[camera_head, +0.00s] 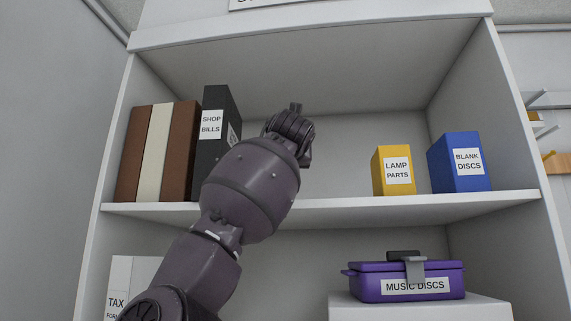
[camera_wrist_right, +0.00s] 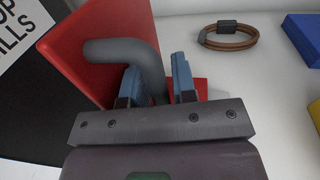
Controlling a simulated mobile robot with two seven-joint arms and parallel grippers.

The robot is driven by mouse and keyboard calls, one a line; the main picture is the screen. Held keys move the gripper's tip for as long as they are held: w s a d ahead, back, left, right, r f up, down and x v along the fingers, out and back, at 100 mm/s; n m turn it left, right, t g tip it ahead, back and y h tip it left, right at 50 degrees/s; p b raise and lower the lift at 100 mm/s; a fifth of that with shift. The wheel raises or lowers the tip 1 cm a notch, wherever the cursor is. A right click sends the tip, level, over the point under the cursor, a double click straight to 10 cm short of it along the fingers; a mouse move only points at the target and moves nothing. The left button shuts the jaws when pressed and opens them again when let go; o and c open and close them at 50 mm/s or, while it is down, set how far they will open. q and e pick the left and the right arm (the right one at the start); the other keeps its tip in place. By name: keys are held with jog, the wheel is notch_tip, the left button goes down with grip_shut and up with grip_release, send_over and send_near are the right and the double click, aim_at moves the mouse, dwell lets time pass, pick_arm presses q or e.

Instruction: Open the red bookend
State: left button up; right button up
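The red bookend (camera_wrist_right: 95,50) shows in the right wrist view, beside the black "SHOP BILLS" binder. A grey bent handle (camera_wrist_right: 122,48) stands out from its red face. My right gripper (camera_wrist_right: 158,78) is at the bookend, with one blue-grey finger on each side of the handle. The fingers are close to the handle, but I cannot tell whether they press on it. In the head view my right arm and gripper (camera_head: 290,128) reach the upper shelf and hide the bookend. My left gripper is not in view.
The black binder (camera_head: 213,112) and brown and cream books (camera_head: 157,150) stand left on the shelf (camera_head: 330,204). The yellow box (camera_head: 392,171) and blue box (camera_head: 460,162) stand right. A brown ring-shaped thing (camera_wrist_right: 228,36) lies nearby. A purple case (camera_head: 408,281) is below.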

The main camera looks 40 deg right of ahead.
jog(key=b+v, duration=0.1)
jog(key=v, duration=0.9)
jog(key=shift+s+a+b, duration=0.25)
jog(key=shift+s+b, duration=0.05)
